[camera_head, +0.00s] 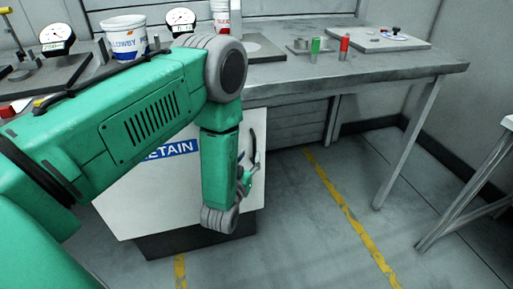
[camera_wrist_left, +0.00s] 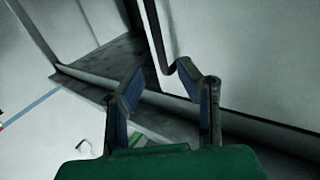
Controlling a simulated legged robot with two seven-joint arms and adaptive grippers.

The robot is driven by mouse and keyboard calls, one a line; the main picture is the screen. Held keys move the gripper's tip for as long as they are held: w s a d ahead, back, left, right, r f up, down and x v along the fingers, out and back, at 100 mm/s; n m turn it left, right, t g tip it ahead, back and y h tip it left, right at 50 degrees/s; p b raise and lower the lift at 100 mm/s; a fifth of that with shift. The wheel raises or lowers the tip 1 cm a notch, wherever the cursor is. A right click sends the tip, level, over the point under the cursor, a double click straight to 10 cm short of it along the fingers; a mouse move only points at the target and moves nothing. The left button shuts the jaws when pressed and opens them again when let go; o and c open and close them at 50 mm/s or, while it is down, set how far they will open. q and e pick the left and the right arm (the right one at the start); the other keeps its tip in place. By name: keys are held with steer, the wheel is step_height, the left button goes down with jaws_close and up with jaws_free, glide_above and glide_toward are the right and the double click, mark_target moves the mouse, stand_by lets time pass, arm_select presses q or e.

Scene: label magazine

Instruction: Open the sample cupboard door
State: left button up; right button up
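The sample cupboard is a white unit under the bench, and its white door (camera_head: 178,195) carries a blue label reading "ETAIN", partly covered by my left arm. A dark curved handle (camera_head: 256,147) shows near the door's right edge. My left gripper (camera_head: 246,181) is low in front of the door, just below the handle and partly hidden by my forearm. In the left wrist view its two fingers (camera_wrist_left: 166,100) are apart with no object clearly held between them. A dark bar and pale panels lie beyond them; I cannot tell whether the fingers touch the handle. My right gripper is not in view.
The grey bench (camera_head: 400,72) above holds a white tub (camera_head: 124,38), dial gauges, and a green and a red cylinder (camera_head: 345,42). A bench leg (camera_head: 408,145) stands at right. The floor right of the cupboard is clear, with a yellow line (camera_head: 350,212).

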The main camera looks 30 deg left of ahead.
mark_target(254, 146)
arm_select(q)
steer(key=b+x, duration=0.1)
steer(key=x, duration=0.5)
steer(key=shift+w+a+f, duration=0.1)
steer(key=shift+c, duration=0.5)
jaws_close()
